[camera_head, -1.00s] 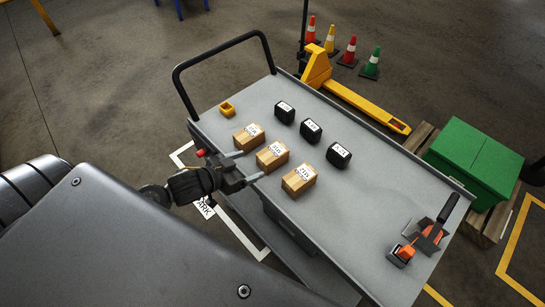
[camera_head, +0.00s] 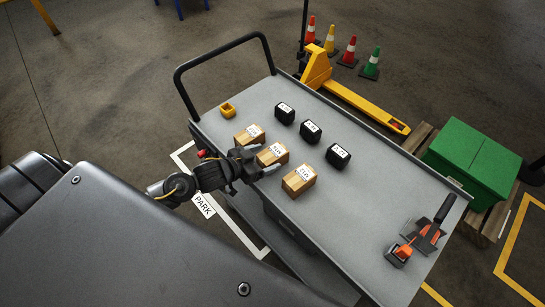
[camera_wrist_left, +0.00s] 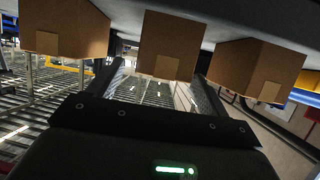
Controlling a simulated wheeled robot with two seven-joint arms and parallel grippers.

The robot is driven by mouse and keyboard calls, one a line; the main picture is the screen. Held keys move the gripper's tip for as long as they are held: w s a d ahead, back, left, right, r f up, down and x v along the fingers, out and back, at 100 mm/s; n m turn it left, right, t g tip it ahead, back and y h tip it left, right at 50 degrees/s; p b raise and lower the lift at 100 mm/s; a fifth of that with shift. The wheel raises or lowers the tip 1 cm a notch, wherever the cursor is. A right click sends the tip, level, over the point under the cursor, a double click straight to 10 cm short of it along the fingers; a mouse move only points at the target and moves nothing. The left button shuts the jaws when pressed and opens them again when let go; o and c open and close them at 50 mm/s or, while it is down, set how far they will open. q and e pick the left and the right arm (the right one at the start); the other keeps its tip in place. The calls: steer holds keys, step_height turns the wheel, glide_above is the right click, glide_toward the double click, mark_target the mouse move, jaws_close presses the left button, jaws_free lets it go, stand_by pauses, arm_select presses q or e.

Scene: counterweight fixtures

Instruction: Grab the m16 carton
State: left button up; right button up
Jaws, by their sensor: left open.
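Three brown cartons with white labels stand in a row on the grey cart top: a far one (camera_head: 249,136), a middle one (camera_head: 272,154) and a near one (camera_head: 299,181). The label print is too small for me to tell which is m16. My left gripper (camera_head: 256,162) is open at the left end of the middle carton, one finger toward each side of it. In the left wrist view, the middle carton (camera_wrist_left: 167,45) is ahead between the open fingers, with one carton on each side. Whether the fingers touch it is unclear. My right gripper is not in view.
Several black labelled blocks (camera_head: 310,131) stand behind the cartons on the cart (camera_head: 375,225). A yellow block (camera_head: 227,109) sits at the far left, and an orange-and-black tool (camera_head: 425,236) lies at the right. A black handle (camera_head: 225,45) rises at the cart's far left end.

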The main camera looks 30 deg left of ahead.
mark_target(276, 150)
arm_select(q)
steer(key=x, duration=0.4)
steer(key=shift+w+p, duration=0.15)
steer(key=shift+p, duration=0.25)
steer(key=shift+c, duration=0.5)
steer(key=c, duration=1.3)
steer(key=shift+r, duration=0.1)
steer(key=shift+c, duration=0.2)
steer(key=shift+r, duration=0.55)
steer(key=s+a+r+b, duration=0.2)
steer(key=s+a+r, duration=0.4)
steer(key=s+r, duration=0.5)
steer(key=shift+v, duration=0.85)
steer(key=shift+r, duration=0.1)
